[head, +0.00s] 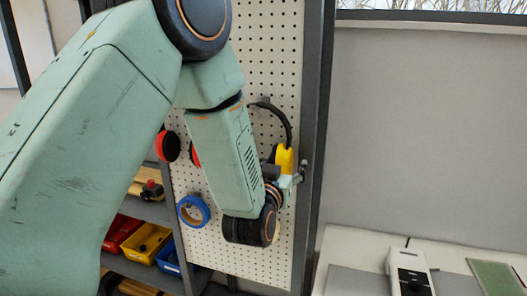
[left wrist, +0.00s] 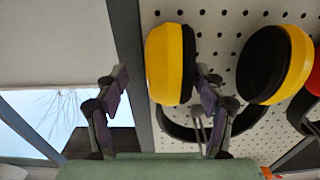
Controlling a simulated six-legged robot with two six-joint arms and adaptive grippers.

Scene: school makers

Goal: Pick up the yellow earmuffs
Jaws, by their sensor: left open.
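The yellow earmuffs (head: 285,158) hang on the white pegboard, with their black headband arching above the one yellow cup that shows in the head view. My arm hides the other cup there. In the left wrist view both yellow cups show, the near one (left wrist: 165,62) and the far one (left wrist: 297,65), with the black headband below them. My left gripper (head: 291,180) is open just below the near cup. In the wrist view its fingers (left wrist: 162,78) stand apart, and the near cup appears between and beyond their tips. I cannot tell whether they touch it. My right gripper is not in view.
Red earmuffs (head: 168,146) hang beside the yellow ones. A blue tape roll (head: 194,211) is on the pegboard (head: 262,45). A dark post (head: 314,130) stands close on the right. Red and yellow bins (head: 147,243) sit on shelves; a white bench (head: 345,245) is at right.

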